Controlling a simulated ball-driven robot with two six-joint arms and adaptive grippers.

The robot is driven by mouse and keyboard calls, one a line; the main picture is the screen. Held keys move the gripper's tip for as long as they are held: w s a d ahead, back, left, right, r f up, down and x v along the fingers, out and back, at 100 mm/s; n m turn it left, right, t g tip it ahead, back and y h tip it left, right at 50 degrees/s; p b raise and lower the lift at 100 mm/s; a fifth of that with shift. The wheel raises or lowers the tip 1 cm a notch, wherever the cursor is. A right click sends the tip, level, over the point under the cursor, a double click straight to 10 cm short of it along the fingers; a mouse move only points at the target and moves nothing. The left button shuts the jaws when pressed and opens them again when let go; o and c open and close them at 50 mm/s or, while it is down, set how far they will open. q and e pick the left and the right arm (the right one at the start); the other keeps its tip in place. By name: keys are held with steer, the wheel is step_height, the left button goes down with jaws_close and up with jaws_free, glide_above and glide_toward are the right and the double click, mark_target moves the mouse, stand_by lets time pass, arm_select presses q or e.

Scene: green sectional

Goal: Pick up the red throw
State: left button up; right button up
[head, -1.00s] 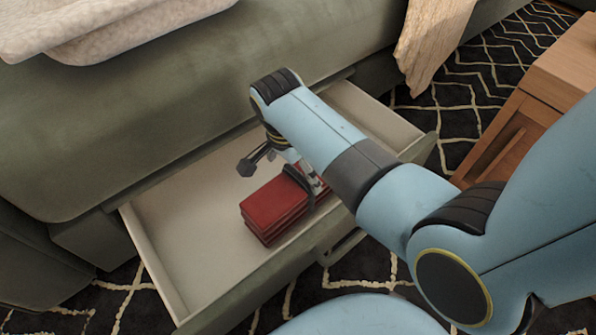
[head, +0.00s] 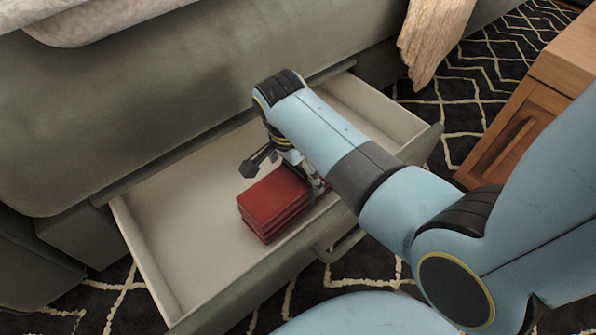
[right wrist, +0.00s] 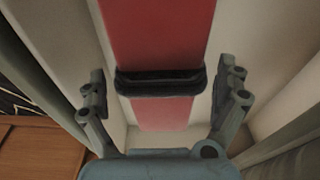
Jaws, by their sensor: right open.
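The red throw (head: 272,202) is a neat folded stack of layers, lying in the open drawer near its front wall. Its right end is hidden by my right arm and gripper. My right gripper (head: 284,172) is open, low over the throw. In the right wrist view the fingers (right wrist: 164,95) stand apart, one on each side of the red throw (right wrist: 158,35). A dark bar (right wrist: 160,83) crosses the throw between them; I cannot tell whether it belongs to the gripper. My left gripper is not in view.
The pale-lined drawer (head: 180,230) is pulled out under the green sectional (head: 150,105), with free floor left of the throw. A wooden cabinet (head: 520,125) stands at the right. A beige blanket (head: 435,40) hangs off the sofa. A dark patterned rug (head: 490,50) lies below.

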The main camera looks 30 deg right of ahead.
steer(key=c, duration=1.5)
steer(key=shift+o, duration=0.2)
steer(key=shift+r, duration=0.1)
